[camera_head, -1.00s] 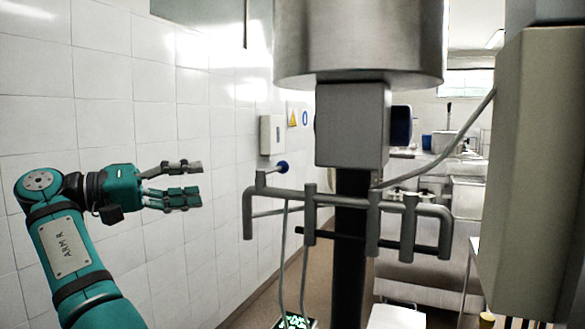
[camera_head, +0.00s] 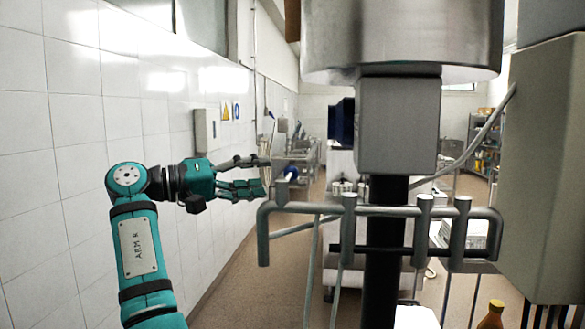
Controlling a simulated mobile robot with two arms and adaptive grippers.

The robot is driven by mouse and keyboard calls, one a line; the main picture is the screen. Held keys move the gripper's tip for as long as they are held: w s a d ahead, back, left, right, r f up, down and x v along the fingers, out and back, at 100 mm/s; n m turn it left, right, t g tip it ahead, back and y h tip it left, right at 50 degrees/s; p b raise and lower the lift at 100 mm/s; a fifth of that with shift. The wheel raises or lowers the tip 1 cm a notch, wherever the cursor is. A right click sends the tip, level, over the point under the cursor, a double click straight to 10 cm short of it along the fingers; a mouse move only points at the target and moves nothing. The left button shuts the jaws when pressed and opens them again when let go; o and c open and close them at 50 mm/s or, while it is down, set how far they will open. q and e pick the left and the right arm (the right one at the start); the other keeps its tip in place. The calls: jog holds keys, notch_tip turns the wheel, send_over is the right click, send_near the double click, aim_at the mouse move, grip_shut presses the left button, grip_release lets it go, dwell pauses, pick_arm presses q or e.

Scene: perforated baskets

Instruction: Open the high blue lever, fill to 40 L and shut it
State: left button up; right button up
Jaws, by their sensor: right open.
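My right gripper (camera_head: 265,175), on the teal arm marked ARM R, shows at left centre. A small round blue knob (camera_head: 291,173) shows just right of the fingertips, above the left end of the grey pipe frame (camera_head: 400,211). I cannot tell whether it is a lever, or whether the fingers touch it. No 40 L mark or level can be read. My left gripper is not in view.
A steel cylinder (camera_head: 400,40) and grey box (camera_head: 398,125) stand above a black column (camera_head: 384,270). A large grey cabinet (camera_head: 552,170) fills the right. White tiled wall (camera_head: 70,150) runs along the left. A bottle (camera_head: 491,316) shows low right. Floor (camera_head: 260,265) is open below the gripper.

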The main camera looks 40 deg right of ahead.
aim_at(293, 172)
jog(key=p+x, duration=0.1)
jog(key=x, duration=0.5)
jog(key=shift+d+r+p, duration=0.1)
jog(key=shift+d+p, duration=0.05)
jog(key=shift+p, duration=0.25)
jog(key=shift+x, duration=0.85)
grip_shut()
jog(key=shift+d, duration=0.1)
